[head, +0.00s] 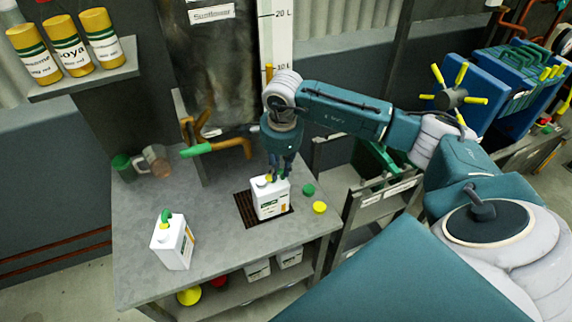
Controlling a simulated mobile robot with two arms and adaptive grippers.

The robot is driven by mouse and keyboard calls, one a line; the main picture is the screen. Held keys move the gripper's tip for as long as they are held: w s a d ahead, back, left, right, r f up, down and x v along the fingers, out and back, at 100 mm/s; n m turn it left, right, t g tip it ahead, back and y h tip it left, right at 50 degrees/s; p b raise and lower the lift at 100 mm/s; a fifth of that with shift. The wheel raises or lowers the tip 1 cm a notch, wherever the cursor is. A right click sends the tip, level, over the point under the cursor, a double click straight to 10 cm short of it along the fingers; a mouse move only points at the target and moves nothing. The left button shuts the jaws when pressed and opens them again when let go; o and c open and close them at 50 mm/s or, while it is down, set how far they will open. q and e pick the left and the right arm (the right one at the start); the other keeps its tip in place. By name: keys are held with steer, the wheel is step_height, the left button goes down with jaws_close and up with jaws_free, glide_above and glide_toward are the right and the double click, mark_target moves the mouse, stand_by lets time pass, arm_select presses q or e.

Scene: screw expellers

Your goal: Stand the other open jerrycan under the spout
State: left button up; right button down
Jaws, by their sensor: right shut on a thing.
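A white jerrycan (271,200) with a green and yellow label is upright over the dark drain grate (247,213). I cannot tell if its base touches the grate. My right gripper (278,173) comes down from above and is shut on the top of this jerrycan, hiding part of its top. The brown spout pipe (236,143) with a green lever is just behind and left of it. A second white jerrycan (173,245), with green on its top, stands at the table's front left. My left gripper is not in view.
A green cap (308,190) and a yellow cap (319,207) lie on the grey table (217,263) right of the grate. Cups (155,158) stand at the back left. A low shelf below holds more white cans (289,257). The table between the two jerrycans is clear.

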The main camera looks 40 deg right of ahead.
steer(key=w+b, duration=0.1)
steer(key=w, duration=0.1)
steer(key=w+f+b, duration=0.1)
steer(key=w, duration=0.1)
steer(key=shift+f, duration=0.1)
steer(key=shift+w+f+b, duration=0.1)
steer(key=shift+w+b, duration=0.5)
steer(key=shift+w, duration=0.25)
steer(key=c, duration=1.5)
jaws_free()
steer(key=shift+s+f, duration=0.1)
steer(key=shift+s, duration=0.05)
steer(key=r, duration=0.4)
steer(key=s+r, duration=0.1)
steer(key=r, duration=0.7)
steer(key=shift+s+a, duration=0.15)
steer(key=shift+a, duration=0.1)
